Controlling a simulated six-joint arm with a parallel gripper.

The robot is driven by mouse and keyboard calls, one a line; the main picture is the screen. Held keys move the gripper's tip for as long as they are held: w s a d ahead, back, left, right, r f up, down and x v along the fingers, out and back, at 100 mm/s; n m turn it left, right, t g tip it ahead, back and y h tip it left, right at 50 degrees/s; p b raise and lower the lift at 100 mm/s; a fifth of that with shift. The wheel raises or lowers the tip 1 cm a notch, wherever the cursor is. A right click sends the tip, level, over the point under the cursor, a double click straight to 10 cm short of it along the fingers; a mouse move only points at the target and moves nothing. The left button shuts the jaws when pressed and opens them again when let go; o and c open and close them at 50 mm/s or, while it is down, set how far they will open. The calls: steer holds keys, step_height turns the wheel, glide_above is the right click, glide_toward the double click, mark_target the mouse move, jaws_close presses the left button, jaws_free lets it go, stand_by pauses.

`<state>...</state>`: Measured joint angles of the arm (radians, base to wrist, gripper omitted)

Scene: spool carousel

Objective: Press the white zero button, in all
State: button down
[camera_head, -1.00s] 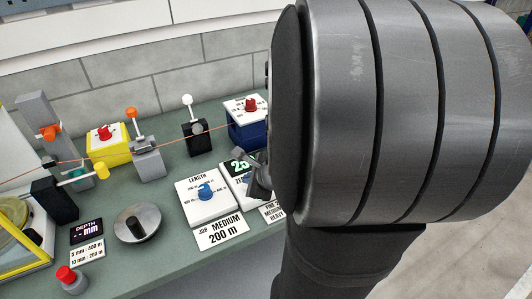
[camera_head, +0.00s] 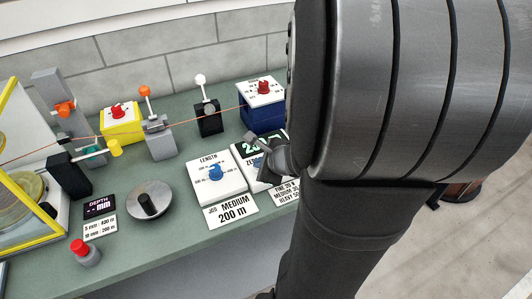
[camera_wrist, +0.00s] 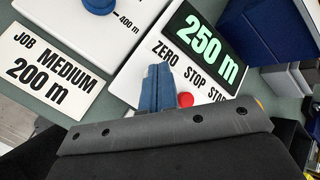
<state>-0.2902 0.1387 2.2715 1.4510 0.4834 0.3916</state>
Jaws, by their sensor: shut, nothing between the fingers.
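A red button (camera_wrist: 185,99) shows right beside the fingers. In the head view my gripper (camera_head: 258,146) is at the panel, which my arm partly covers.
Left of the panel is the white length box with a blue knob (camera_head: 215,172), and in front a job card (camera_head: 231,211) reading MEDIUM 200 m. A blue box with a red knob (camera_head: 263,88) stands behind. A taut copper-coloured wire (camera_head: 190,121) runs across the bench.

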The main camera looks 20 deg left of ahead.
steer(key=shift+f, duration=0.2)
steer(key=shift+r, duration=0.95)
steer(key=shift+r, duration=2.5)
steer(key=shift+f, duration=0.1)
steer(key=shift+r, duration=2)
steer(key=shift+f, duration=0.1)
